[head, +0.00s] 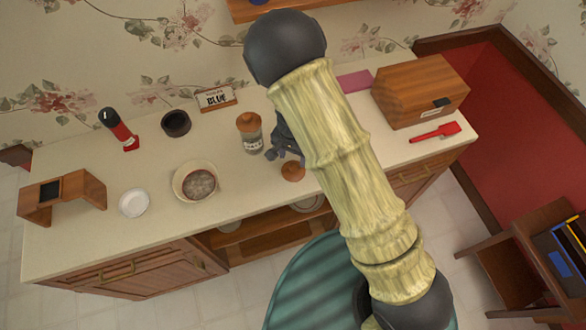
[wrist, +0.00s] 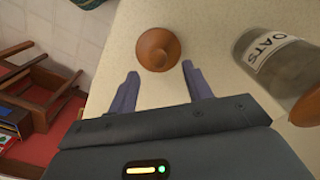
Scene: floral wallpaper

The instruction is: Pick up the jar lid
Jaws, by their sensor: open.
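A round brown jar lid (head: 293,171) with a small knob lies on the countertop near its front edge. It also shows in the wrist view (wrist: 158,48), at and just beyond my fingertips. A glass jar (head: 252,140) labelled OATS stands behind and left of it; its top is covered by a brown cap. In the wrist view the jar (wrist: 268,62) is to the right. My gripper (wrist: 160,69) is open and empty, with the lid lined up between its two fingers; I cannot tell whether they touch it. In the head view my arm partly hides the gripper.
The countertop (head: 90,170) also holds a bowl (head: 183,184), a white dish (head: 134,203), a wooden stand (head: 38,203), a red-and-black bottle (head: 122,133), a dark cup (head: 176,123), a sign (head: 230,97), a wooden box (head: 400,90) and a red tool (head: 436,132). A chair (head: 520,260) stands right.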

